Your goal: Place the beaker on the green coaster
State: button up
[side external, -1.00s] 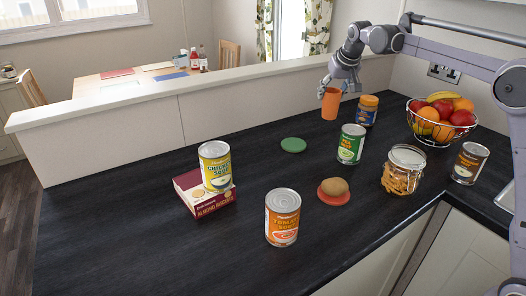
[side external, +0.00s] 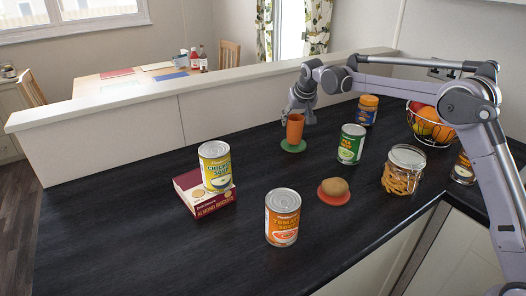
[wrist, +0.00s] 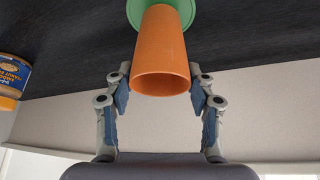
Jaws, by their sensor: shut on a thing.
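The orange beaker (side external: 295,128) is upright over the green coaster (side external: 293,147) on the dark worktop. Its base looks to be at or just above the coaster; I cannot tell whether they touch.
A green-labelled can (side external: 351,144) stands right of the coaster, with a peanut butter jar (side external: 367,110) behind. A potato on a red coaster (side external: 334,198), a pasta jar (side external: 403,170), a tomato soup can (side external: 282,218) and a soup can on a box (side external: 205,203) stand nearer. A low wall (side external: 230,104) runs behind.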

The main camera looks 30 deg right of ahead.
jog(key=shift+f, duration=0.3)
jog(key=o, duration=1.1)
jog(key=shift+f, duration=0.1)
jog(key=v, duration=1.2)
jog(key=s+a+r+n, duration=0.1)
jog(key=s+a+r, duration=0.1)
jog(key=s, duration=0.8)
jog(key=s+a+f+n+y, duration=0.1)
jog(key=s+f, duration=0.5)
jog(key=s, duration=0.6)
jog(key=s+a+f+n+t+y, duration=0.1)
jog(key=s+f, duration=0.5)
jog(key=s, duration=0.6)
jog(key=shift+s+a+n+t, duration=0.15)
jog(key=shift+a+n+t, duration=0.15)
jog(key=shift+a+n, duration=0.45)
